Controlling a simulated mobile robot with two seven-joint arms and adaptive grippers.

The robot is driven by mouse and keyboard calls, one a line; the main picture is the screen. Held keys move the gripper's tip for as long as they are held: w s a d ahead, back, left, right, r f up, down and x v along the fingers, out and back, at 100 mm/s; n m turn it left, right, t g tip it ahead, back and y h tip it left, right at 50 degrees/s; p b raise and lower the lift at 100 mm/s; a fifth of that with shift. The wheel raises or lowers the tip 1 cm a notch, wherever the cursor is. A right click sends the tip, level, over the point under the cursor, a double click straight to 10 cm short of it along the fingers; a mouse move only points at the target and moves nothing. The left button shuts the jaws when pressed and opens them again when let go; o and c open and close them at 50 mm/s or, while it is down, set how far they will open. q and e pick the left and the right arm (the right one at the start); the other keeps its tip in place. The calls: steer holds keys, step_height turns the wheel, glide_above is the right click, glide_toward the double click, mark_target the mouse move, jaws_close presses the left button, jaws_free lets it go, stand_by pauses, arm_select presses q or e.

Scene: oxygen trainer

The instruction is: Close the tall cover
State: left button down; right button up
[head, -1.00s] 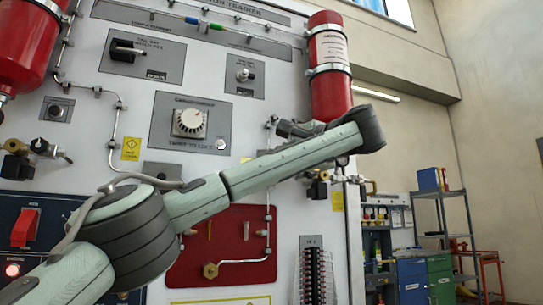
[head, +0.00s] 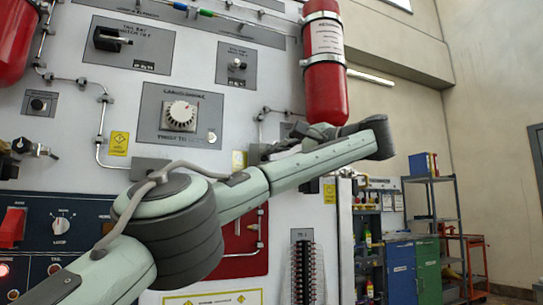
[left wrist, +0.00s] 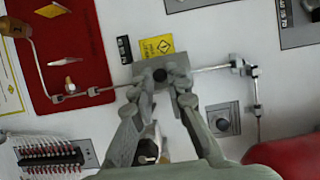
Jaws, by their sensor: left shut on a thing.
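No part in view can be surely told as the tall cover. In the head view my left gripper (head: 256,156) is folded back from the wrist towards the board, low right of the white dial; its tips are partly hidden by the arm. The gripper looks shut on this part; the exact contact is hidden. My right gripper is in neither view.
The white trainer board (head: 85,105) carries pipes, a white dial (head: 180,115), a red cylinder (head: 325,75) and a dark red panel (head: 240,262). A black terminal strip (head: 302,275) is below my forearm. Shelves (head: 430,182) and cabinets (head: 401,268) stand far right.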

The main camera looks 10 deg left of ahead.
arm_select(q)
steer(key=shift+r, duration=0.1)
steer(key=c, duration=1.5)
jaws_free()
steer(key=shift+w, duration=0.1)
steer(key=v, duration=1.2)
